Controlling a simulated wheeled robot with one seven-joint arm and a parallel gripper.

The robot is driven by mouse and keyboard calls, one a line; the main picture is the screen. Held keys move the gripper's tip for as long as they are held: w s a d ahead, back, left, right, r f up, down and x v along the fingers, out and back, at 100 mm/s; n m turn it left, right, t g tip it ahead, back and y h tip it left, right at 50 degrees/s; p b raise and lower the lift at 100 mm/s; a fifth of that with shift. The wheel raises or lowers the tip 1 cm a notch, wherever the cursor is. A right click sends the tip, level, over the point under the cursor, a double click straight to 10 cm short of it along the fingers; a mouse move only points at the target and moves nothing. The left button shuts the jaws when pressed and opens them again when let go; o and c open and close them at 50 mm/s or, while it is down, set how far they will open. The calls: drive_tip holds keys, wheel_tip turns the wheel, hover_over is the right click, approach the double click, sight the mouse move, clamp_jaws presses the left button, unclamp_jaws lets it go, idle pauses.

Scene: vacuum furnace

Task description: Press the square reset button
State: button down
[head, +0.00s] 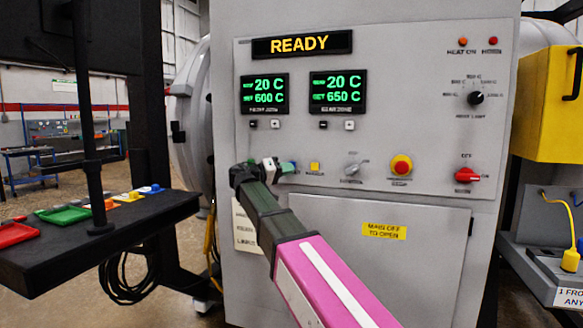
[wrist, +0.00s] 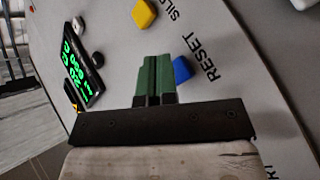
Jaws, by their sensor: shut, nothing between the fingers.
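The blue square reset button (wrist: 182,70) shows in the wrist view beside the printed word RESET. My gripper (wrist: 154,60) has its green fingers closed together, with nothing between them. The fingertips lie just left of the blue button in the wrist view and cover its left edge. I cannot tell whether they touch the panel or the button.
A yellow square button (head: 314,168) sits right of my gripper on the grey furnace panel (head: 430,130). Further right are a selector knob (head: 355,170), a red emergency stop (head: 401,166) and a red rotary switch (head: 468,175). A dark tray shelf (head: 125,229) stands at left.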

drive_tip(key=shift+s+a, duration=0.1)
drive_tip(key=shift+s, duration=0.1)
drive_tip(key=s, duration=0.1)
drive_tip(key=s+a, duration=0.1)
drive_tip(key=s, duration=0.2)
drive_tip(key=shift+s+a, duration=0.25)
drive_tip(key=shift+a, duration=0.05)
idle(0.8)
